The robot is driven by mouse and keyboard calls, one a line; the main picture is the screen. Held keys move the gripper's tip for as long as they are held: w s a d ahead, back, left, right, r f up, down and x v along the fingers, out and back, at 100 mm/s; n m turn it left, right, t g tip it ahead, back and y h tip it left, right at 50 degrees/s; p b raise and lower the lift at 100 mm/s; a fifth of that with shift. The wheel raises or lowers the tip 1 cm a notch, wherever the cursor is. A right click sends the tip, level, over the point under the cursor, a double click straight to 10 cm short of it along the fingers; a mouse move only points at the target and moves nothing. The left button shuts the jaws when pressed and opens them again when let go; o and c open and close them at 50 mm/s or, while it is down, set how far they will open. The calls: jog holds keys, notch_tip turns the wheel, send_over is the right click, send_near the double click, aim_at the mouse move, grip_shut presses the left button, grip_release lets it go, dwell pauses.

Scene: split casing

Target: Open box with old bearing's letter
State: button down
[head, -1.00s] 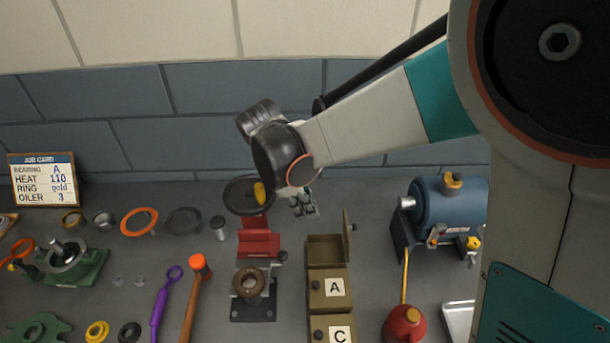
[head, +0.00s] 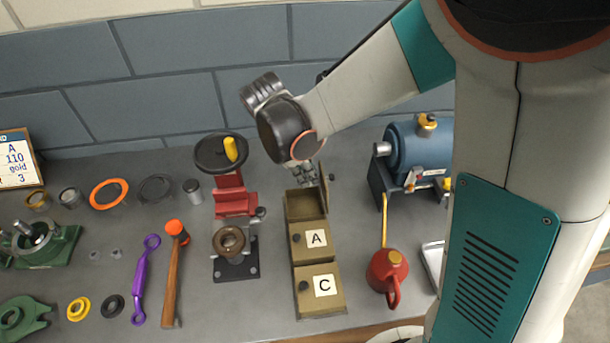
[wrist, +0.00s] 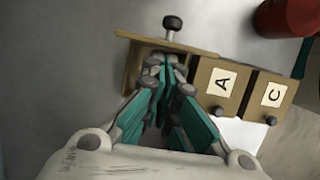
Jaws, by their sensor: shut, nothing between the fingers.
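A row of olive boxes stands on the bench. The far box (head: 306,207) is open, with its lid (head: 324,190) upright on the right side. The middle box, labelled A (head: 302,240), and the near box, labelled C (head: 303,297), are shut and have dark knobs. My gripper (head: 305,176) is shut and empty at the far box, beside its raised lid. In the wrist view the fingertips (wrist: 163,66) overlap the open box; contact is unclear.
A red oil can (head: 387,272) and a blue motor-like machine (head: 420,155) stand right of the boxes. An orange-headed hammer (head: 174,270), purple wrench (head: 142,280) and several rings lie to the left. My arm covers the right side.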

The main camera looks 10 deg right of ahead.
jog(key=shift+d+r+y+p, duration=0.2)
jog(key=shift+d+y+p, duration=0.15)
jog(key=shift+d+y, duration=0.4)
jog(key=shift+d+r+y+p, duration=0.2)
jog(key=shift+d+y+p, duration=0.1)
jog(key=shift+d+y, duration=0.4)
jog(key=shift+a, duration=0.15)
